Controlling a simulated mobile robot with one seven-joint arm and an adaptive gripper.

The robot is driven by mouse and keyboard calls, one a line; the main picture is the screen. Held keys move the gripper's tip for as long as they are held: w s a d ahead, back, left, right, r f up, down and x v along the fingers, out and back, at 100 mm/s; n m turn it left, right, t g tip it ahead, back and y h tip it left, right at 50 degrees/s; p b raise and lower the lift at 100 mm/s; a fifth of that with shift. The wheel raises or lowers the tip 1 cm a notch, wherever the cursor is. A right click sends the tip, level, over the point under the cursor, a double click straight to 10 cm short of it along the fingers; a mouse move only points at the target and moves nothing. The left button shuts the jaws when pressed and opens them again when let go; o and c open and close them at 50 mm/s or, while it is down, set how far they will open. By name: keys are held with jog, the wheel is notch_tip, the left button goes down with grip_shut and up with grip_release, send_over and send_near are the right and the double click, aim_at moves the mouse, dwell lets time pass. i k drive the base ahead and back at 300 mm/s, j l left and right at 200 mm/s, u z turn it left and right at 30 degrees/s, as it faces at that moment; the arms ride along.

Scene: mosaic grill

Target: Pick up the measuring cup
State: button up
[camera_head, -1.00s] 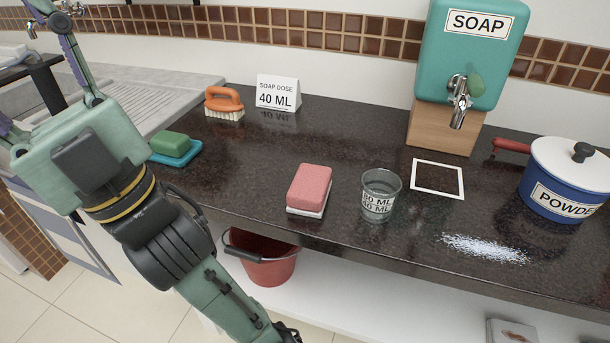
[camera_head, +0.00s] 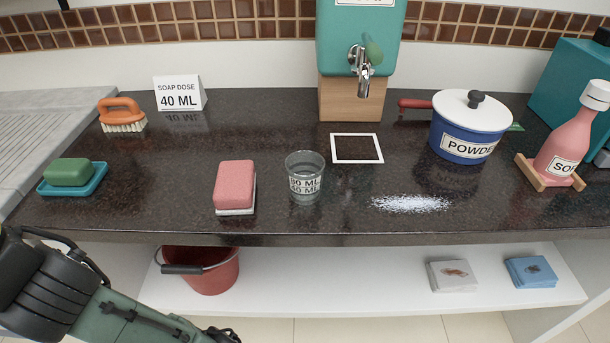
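The measuring cup (camera_head: 305,177) is a clear glass with "80 ML" and "40 ML" marks. It stands upright on the dark countertop (camera_head: 270,125), near the front edge and just right of the pink sponge (camera_head: 235,186). It looks empty. Part of my green and black arm shows at the lower left, below the counter's front edge and away from the cup. The end of the arm runs out of the bottom of the picture, and my gripper's fingers are not visible.
The teal soap dispenser (camera_head: 357,38) stands behind a white square outline (camera_head: 356,149). White powder (camera_head: 410,204), a blue pot (camera_head: 467,130) and a pink bottle (camera_head: 571,138) are to the right. A red bucket (camera_head: 208,270) sits below.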

aim_at(304, 170)
jog(key=k+z, duration=0.35)
jog(key=k+l+z, duration=0.1)
jog(key=z, duration=0.25)
jog(key=k+l+z, duration=0.15)
jog(key=z, duration=0.2)
jog(key=k, duration=0.05)
